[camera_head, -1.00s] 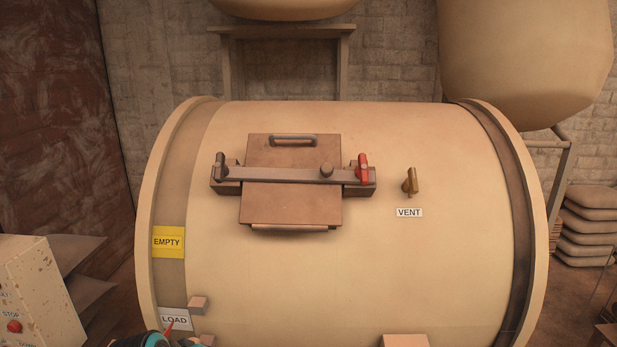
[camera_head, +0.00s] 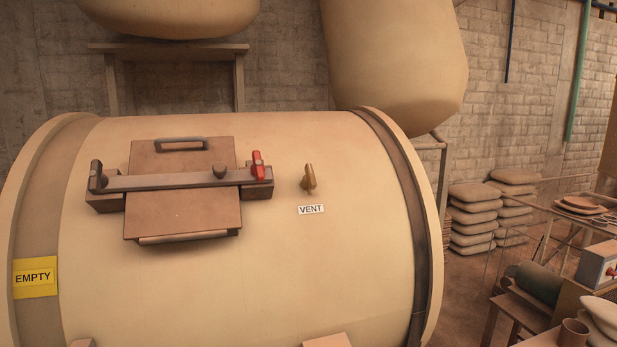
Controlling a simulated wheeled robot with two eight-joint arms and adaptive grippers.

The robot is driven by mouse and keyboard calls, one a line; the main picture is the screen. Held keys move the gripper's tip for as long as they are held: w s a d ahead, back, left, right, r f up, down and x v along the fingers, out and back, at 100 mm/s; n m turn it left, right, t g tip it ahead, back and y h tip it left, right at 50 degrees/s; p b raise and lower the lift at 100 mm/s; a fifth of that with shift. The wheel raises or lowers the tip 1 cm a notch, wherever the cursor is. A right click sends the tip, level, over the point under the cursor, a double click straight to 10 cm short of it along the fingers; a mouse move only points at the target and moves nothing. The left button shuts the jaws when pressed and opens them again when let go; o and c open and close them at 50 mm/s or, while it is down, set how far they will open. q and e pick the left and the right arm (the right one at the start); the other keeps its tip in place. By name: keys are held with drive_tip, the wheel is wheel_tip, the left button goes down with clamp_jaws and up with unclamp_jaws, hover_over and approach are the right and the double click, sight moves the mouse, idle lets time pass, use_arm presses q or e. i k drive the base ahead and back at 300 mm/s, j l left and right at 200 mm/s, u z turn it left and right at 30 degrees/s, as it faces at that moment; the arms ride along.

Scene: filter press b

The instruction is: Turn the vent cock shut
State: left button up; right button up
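The vent cock (camera_head: 309,179) is a small brass handle on the upper right of the big cream drum (camera_head: 330,250). It points roughly upright in the picture, above a white VENT label (camera_head: 311,209). I cannot tell from its angle whether the cock is open or shut. Neither of my grippers shows in the head view, and nothing touches the cock.
Left of the cock, a brown hatch (camera_head: 180,211) is crossed by a clamp bar (camera_head: 150,181) with a red handle (camera_head: 258,166). A yellow EMPTY sign (camera_head: 35,278) is at the drum's left. Stacked sacks (camera_head: 473,216) and a cluttered bench stand to the right.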

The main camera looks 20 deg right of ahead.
sight(308, 179)
drive_tip(key=z, duration=0.4)
drive_tip(key=i+l+z, duration=0.1)
drive_tip(key=z, duration=0.35)
drive_tip(key=i+l+z, duration=0.1)
drive_tip(key=z, duration=0.35)
drive_tip(key=i+l+z, duration=0.1)
drive_tip(key=z, duration=0.4)
drive_tip(key=i, duration=0.05)
